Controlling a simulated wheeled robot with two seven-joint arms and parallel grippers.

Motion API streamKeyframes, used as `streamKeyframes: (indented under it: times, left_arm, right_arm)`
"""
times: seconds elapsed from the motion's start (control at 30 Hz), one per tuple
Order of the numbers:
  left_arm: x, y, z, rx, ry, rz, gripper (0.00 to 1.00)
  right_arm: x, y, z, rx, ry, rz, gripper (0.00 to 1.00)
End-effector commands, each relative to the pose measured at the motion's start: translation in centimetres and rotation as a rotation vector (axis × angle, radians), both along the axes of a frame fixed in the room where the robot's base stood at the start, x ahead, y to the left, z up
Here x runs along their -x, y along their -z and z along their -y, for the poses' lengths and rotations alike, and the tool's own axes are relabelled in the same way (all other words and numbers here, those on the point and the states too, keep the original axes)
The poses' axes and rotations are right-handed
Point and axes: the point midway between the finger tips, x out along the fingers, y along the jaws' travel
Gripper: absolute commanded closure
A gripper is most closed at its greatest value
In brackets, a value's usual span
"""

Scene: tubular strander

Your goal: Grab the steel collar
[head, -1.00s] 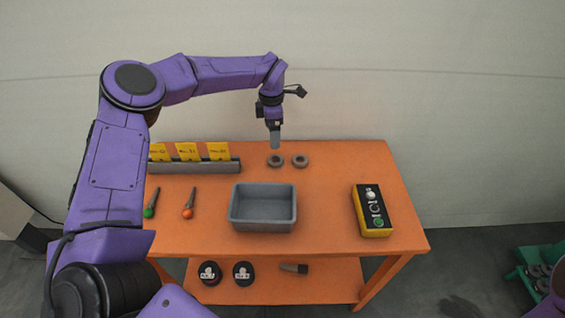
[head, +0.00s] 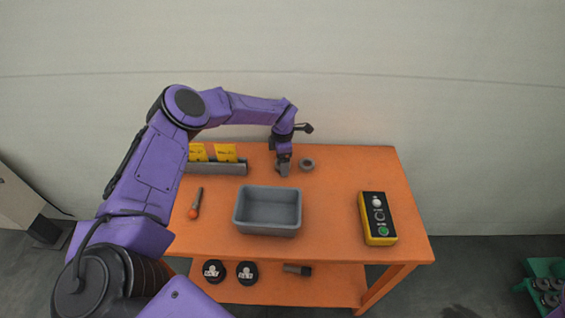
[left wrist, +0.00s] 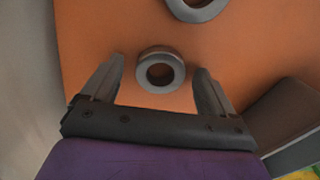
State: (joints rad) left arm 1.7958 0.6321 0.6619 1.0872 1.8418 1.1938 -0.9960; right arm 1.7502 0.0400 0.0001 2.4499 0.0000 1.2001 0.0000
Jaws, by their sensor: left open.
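Two grey ring-shaped collars are on the orange table; I cannot tell from looks which one is the steel collar. In the left wrist view one collar (left wrist: 160,54) sits between the spread fingertips of my left gripper (left wrist: 158,75), with a gap on both sides. The other collar (left wrist: 197,8) lies beyond it, cut by the top edge. In the head view my left gripper (head: 283,170) points down at the back of the table and hides the nearer collar. The other collar (head: 307,165) shows just right of it. My right gripper is not in view.
A grey bin (head: 267,229) stands in front of the gripper on the table (head: 335,205). A rack with yellow cards (head: 217,168) is left of the gripper. A yellow-black button box (head: 363,230) stands at right. An orange-tipped tool (head: 196,202) lies at left.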

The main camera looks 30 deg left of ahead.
Motion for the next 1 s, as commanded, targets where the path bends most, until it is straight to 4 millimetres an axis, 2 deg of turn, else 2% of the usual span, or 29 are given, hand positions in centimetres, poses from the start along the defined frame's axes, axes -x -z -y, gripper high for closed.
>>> streamKeyframes:
  times: [0.07,0.17,0.2,0.3,0.67,0.77,0.8,1.0]
  left_arm:
    - [0.0,0.0,0.0,0.0,0.0,0.0,0.12]
    - [0.0,0.0,0.0,0.0,0.001,0.0,0.42]
    - [0.0,0.0,0.0,0.0,0.001,0.0,0.55]
    - [0.0,0.0,0.0,-0.001,0.001,-0.001,0.81]
    - [-0.1,-0.7,0.0,-0.001,0.001,0.002,0.81]
    - [-0.1,-2.1,0.0,0.0,0.0,0.006,0.81]
    - [0.0,-3.1,0.1,0.002,0.002,0.006,0.81]
    - [4.1,-8.8,2.5,0.003,0.005,0.008,0.81]
  right_arm:
    - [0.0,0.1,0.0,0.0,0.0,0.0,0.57]
    - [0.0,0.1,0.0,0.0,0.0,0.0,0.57]
    - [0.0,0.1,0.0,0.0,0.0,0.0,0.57]
    - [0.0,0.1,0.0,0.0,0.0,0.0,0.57]
    - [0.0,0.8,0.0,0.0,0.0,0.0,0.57]
    - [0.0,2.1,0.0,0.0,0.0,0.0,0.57]
    - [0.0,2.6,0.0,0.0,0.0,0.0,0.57]
    - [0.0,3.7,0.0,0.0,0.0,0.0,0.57]
